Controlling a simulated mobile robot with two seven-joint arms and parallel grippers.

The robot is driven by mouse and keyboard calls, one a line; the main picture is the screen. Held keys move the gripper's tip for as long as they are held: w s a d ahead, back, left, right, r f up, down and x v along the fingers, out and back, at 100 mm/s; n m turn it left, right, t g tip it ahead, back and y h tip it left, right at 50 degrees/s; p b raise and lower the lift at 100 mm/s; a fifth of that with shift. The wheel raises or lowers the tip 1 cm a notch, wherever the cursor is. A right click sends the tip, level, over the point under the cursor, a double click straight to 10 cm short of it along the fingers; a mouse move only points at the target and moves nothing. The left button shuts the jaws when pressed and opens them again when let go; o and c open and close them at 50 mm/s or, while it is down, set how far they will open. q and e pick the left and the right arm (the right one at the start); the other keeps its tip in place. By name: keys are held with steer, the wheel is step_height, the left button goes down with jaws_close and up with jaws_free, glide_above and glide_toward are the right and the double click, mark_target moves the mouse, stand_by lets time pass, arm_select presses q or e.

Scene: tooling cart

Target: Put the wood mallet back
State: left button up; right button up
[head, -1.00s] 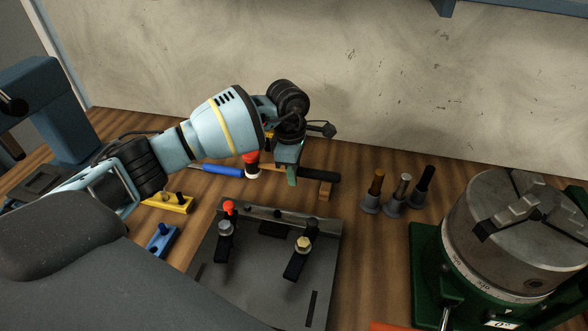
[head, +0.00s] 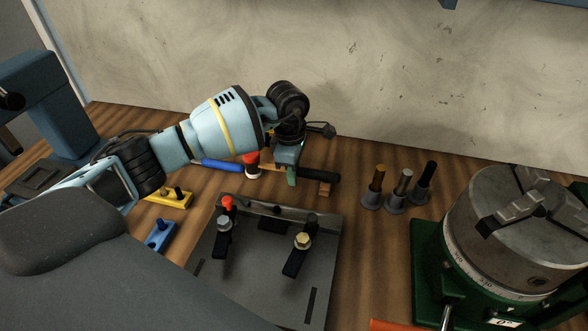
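My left gripper (head: 291,178) points down over the back of the bench. Its finger tips are at a tool with an orange-brown shaft and a black grip (head: 322,177). The gripper covers the tool's middle, so I cannot tell whether the fingers are open or closed on it. I cannot tell if this is the wood mallet; no wooden mallet head shows clearly. A small wooden block (head: 325,189) is just below the black grip. A hammer with a blue handle (head: 221,166) and a red and white head (head: 251,168) lies left of the gripper. My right gripper is not in view.
A grey fixture plate (head: 255,275) with two clamps is in front. Several tool holders (head: 397,200) stand right of it. A large chuck on a green base (head: 425,280) is at the right. Yellow (head: 172,199) and blue (head: 160,236) blocks sit left. The wall is close behind.

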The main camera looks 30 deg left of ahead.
arm_select(q)
steer(key=o, duration=0.5)
steer(key=shift+a+r, duration=0.15)
steer(key=shift+r, duration=1.85)
steer(key=shift+a+r, duration=0.1)
steer(key=shift+r, duration=1.85)
